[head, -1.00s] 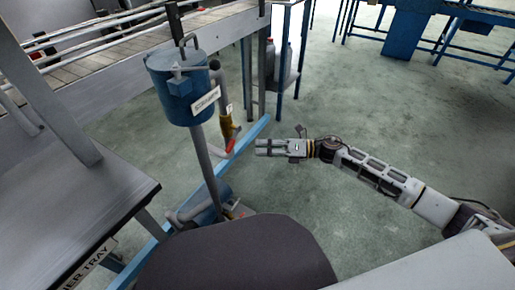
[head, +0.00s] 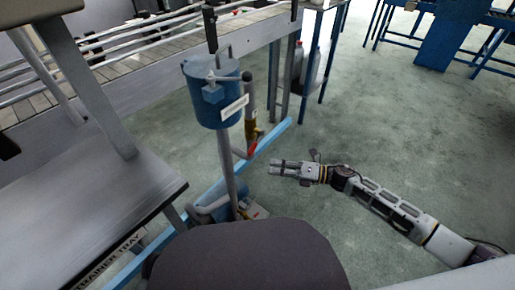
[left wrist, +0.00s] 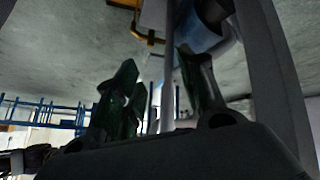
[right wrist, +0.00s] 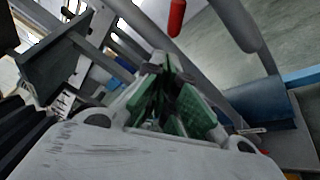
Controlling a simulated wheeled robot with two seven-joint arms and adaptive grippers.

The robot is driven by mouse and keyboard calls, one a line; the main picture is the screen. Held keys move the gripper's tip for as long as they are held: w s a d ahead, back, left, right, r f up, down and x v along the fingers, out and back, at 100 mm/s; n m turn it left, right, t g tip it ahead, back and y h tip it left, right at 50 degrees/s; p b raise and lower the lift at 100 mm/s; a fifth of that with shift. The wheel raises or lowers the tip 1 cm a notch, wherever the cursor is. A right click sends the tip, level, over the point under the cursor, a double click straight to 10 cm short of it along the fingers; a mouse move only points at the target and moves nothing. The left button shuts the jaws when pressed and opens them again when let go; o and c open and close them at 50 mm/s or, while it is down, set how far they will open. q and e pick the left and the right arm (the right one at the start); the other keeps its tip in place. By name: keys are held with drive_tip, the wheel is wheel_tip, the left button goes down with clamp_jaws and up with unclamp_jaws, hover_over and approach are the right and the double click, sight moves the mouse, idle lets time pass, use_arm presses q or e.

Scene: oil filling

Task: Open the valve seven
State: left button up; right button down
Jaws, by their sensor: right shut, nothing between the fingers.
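A valve with a brass body (head: 250,131) and a red lever (head: 253,149) sits on a grey pipe beside the blue tank (head: 212,92). No number is readable. My right gripper (head: 272,166) is shut and empty, just right of and below the red lever in the head view, apart from it. In the right wrist view the green-padded fingers (right wrist: 167,75) meet at their tips, and a red piece (right wrist: 177,17) shows above them. My left gripper (left wrist: 155,85) is out of the head view. In the left wrist view its fingers are spread, with a grey pole visible between them.
A conveyor (head: 150,50) runs behind the tank. A grey table (head: 90,200) stands at left, and a light blue floor beam (head: 275,132) passes behind the pole. Green floor (head: 400,110) is open to the right.

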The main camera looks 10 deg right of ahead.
sight(256, 143)
use_arm(q)
wheel_tip(256, 143, up, 7)
drive_tip(key=a+p, duration=0.1)
drive_tip(key=p, duration=0.1)
drive_tip(key=s+g, duration=0.1)
drive_tip(key=s+a+f+g+y, duration=0.1)
drive_tip(key=s+a+g, duration=0.1)
drive_tip(key=s, duration=0.1)
drive_tip(key=shift+f+m+y, duration=0.15)
drive_tip(key=shift+m+y, duration=0.25)
use_arm(e)
drive_tip(key=r+m+t+y, duration=0.1)
drive_tip(key=m, duration=0.4)
drive_tip(key=s+m+t+y, duration=0.1)
drive_tip(key=m, duration=0.5)
drive_tip(key=d+r+m+t+y, duration=0.1)
drive_tip(key=m+t, duration=0.1)
drive_tip(key=m, duration=0.3)
drive_tip(key=shift+s+r+m+y, duration=0.3)
drive_tip(key=shift+s+r+y, duration=0.05)
drive_tip(key=shift+y, duration=0.05)
drive_tip(key=shift+a, duration=0.15)
